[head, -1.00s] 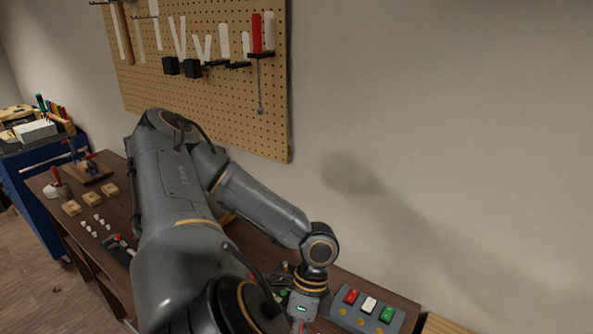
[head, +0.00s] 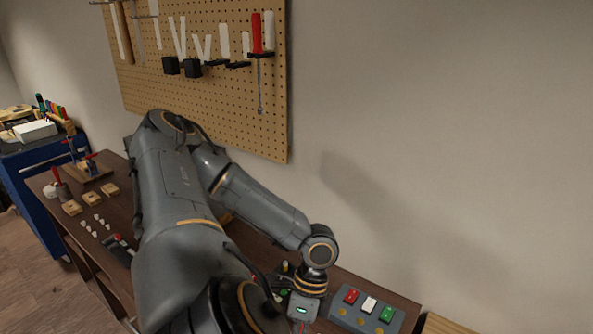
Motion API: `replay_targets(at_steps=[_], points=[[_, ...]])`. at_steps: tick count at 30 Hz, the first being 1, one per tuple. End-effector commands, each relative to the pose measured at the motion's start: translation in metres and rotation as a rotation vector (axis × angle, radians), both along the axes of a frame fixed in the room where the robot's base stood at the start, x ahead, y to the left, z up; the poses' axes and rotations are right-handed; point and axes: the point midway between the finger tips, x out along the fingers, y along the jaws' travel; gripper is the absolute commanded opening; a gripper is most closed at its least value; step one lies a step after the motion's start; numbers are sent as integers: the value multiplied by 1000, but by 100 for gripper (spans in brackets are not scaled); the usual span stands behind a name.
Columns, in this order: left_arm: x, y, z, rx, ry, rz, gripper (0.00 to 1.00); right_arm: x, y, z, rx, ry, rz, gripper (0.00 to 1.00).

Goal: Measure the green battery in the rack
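The green battery (head: 387,314) sits at the right end of a grey rack (head: 345,321). A white battery (head: 369,305) and a red battery (head: 351,297) sit beside it in the same rack. The rack stands near the right end of the brown workbench. My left gripper (head: 302,313) points down just left of the rack, apart from the green battery. Its body shows at the bottom edge, but its fingers are cut off, so its opening and any held thing are hidden. My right gripper is not in view.
A pegboard (head: 205,110) with tools hangs on the wall behind the bench (head: 262,249). Small wooden blocks (head: 90,199), white pieces (head: 93,223) and a clamp (head: 88,165) lie at the bench's left. My arm hides much of the bench's middle.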

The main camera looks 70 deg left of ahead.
Motion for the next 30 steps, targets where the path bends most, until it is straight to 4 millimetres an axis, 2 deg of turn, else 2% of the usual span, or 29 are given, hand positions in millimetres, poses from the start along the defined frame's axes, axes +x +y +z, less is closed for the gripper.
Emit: replay_targets(at_steps=[30], points=[[0, 0, -6, 0, 0, 1, 0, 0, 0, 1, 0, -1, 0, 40]])
